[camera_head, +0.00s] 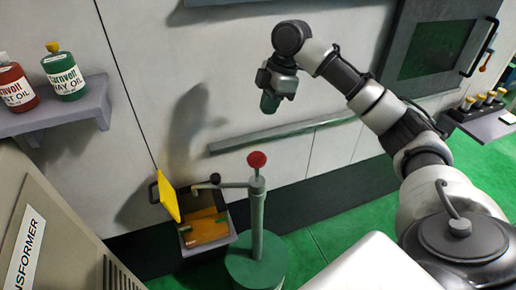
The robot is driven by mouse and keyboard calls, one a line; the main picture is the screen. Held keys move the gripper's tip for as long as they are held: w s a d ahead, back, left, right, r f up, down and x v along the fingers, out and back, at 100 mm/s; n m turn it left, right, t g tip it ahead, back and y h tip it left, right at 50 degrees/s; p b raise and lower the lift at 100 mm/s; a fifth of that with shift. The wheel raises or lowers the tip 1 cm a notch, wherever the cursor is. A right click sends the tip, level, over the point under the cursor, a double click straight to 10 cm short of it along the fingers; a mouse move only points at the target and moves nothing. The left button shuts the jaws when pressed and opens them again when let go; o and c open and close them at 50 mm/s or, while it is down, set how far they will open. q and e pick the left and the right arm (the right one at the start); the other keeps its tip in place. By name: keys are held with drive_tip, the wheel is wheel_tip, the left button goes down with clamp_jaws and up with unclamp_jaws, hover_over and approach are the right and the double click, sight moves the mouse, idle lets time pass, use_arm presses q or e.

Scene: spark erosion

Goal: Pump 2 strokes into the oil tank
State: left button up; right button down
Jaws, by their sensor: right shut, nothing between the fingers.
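My right gripper (270,103) is shut and empty, with its dark green tip pointing down. It hangs in the air above the pump, well apart from it. The green pump (257,220) stands upright on a round base and has a red knob (257,159) on top. Its spout (222,185) reaches left over a grey open box, which appears to be the oil tank (216,244). My left gripper is not in view.
A shelf (60,110) at left holds a red bottle (15,88) and a green bottle (66,72). A transformer cabinet (50,225) stands at the lower left. A rail (280,133) runs along the wall behind the pump. A small shelf (488,123) with several yellow-topped items is at right.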

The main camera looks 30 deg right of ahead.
sight(261, 157)
drive_tip(key=p+x, duration=0.1)
drive_tip(key=x, duration=0.3)
drive_tip(key=p+x, duration=0.1)
drive_tip(key=x, duration=0.3)
drive_tip(key=p+x, duration=0.2)
drive_tip(key=x, duration=0.3)
drive_tip(key=shift+s+d+f, duration=0.15)
drive_tip(key=shift+s+d, duration=0.05)
drive_tip(key=shift+d, duration=0.2)
drive_tip(key=shift+f, duration=0.35)
drive_tip(key=shift+f, duration=0.15)
wheel_tip(261, 157, down, 5)
drive_tip(key=shift+s+r+b, duration=0.1)
drive_tip(key=shift+b, duration=0.5)
